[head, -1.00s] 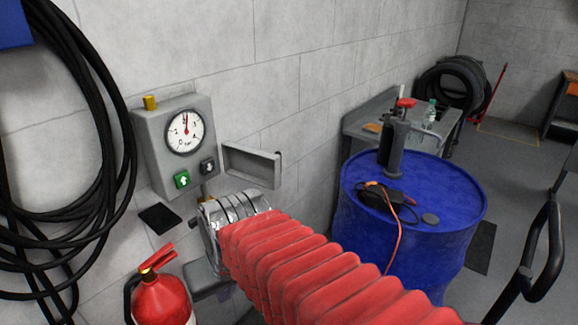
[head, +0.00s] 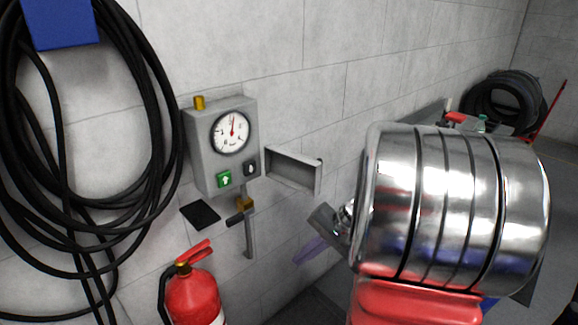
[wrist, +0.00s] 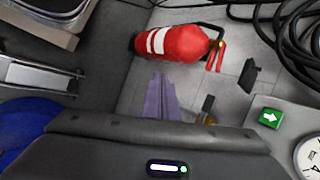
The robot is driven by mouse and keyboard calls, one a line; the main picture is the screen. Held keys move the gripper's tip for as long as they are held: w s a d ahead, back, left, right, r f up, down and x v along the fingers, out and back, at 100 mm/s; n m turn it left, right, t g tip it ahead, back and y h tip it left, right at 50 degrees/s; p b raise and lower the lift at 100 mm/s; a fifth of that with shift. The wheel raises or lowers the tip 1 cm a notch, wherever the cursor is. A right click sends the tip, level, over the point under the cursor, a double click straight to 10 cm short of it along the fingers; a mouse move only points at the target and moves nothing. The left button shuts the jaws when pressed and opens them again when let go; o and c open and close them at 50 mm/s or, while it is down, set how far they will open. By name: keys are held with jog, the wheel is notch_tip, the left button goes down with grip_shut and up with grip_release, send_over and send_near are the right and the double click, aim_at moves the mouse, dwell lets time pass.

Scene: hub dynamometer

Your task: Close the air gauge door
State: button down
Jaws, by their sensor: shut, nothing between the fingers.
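The air gauge box (head: 222,150) is a grey wall unit with a round white dial (head: 232,131). Its grey door (head: 293,169) stands open at the right side of the box, with its shallow rimmed inside showing. My gripper (head: 311,250) is shut and empty, below the door and slightly right of it, apart from it in the picture. My shiny wrist hides part of the gripper. In the wrist view, the purple fingers (wrist: 160,97) are together, and the dial (wrist: 310,157) shows at the right edge. I cannot make out the door there.
A green arrow button (head: 224,179) is on the box, with a brass valve and grey lever (head: 248,232) below. A red extinguisher (head: 194,297) stands below. Black hoses (head: 165,120) hang at left. A blue drum (wrist: 30,125) shows in the wrist view.

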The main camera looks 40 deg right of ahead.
jog(key=w+d+r+m+t+h, duration=0.15)
jog(key=d+t, duration=0.25)
jog(key=d, duration=0.5)
jog(key=w+d+r+m+t+y, duration=0.1)
jog(key=w+d+m+t, duration=0.25)
jog(key=d, duration=0.55)
jog(key=d+r+n+t+h, duration=0.1)
jog(key=d+r+t+h, duration=0.2)
jog(key=d+r+t, duration=0.2)
jog(key=d+r, duration=0.1)
jog(key=d, duration=0.2)
jog(key=shift+w+d+r, duration=0.2)
jog(key=shift+d+r, duration=0.15)
jog(key=shift+d, duration=0.05)
jog(key=shift+w, duration=0.1)
jog(key=w+a, duration=0.4)
jog(key=w, duration=0.4)
jog(key=shift+a, duration=0.3)
jog(key=shift+a, duration=0.1)
jog(key=shift+w+a, duration=0.1)
